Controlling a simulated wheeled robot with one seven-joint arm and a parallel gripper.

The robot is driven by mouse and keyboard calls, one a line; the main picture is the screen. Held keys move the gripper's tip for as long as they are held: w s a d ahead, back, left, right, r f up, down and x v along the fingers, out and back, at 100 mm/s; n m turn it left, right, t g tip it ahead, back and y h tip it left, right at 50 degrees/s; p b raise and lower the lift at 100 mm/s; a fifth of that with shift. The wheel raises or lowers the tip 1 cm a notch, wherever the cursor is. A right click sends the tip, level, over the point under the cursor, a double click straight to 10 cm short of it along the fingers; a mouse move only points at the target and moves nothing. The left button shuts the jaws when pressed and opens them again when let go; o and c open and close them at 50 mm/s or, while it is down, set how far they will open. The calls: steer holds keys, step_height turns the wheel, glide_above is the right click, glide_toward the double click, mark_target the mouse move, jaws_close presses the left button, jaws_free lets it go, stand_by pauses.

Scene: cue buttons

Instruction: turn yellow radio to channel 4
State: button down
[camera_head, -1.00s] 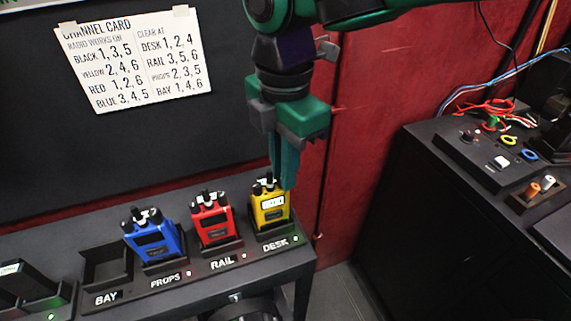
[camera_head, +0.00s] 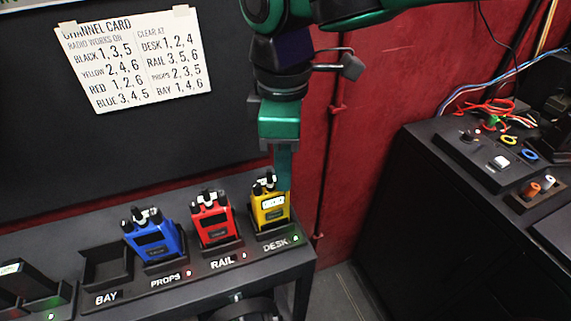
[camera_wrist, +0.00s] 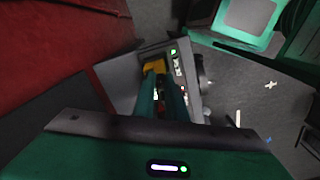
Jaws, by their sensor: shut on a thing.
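The yellow radio (camera_head: 269,212) stands in the DESK slot of the rack, its small pale display lit but unreadable to me. My gripper (camera_head: 281,186) points down from above. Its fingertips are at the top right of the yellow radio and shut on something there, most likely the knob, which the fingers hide. In the wrist view the fingers (camera_wrist: 165,98) reach down close to a yellow part of the radio (camera_wrist: 154,67). The radio's other top parts show left of the fingers in the head view.
A red radio (camera_head: 213,222) stands in RAIL and a blue radio (camera_head: 153,238) in PROPS. The BAY slot (camera_head: 106,268) is empty. A channel card (camera_head: 135,58) hangs on the dark board behind. A black bench (camera_head: 450,210) with cables stands right.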

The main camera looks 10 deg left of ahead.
steer(key=shift+m, duration=0.3)
steer(key=c, duration=1.8)
jaws_free()
steer(key=shift+o, duration=0.2)
step_height(320, 180, up, 11)
steer(key=shift+f, duration=0.15)
steer(key=shift+d, duration=0.1)
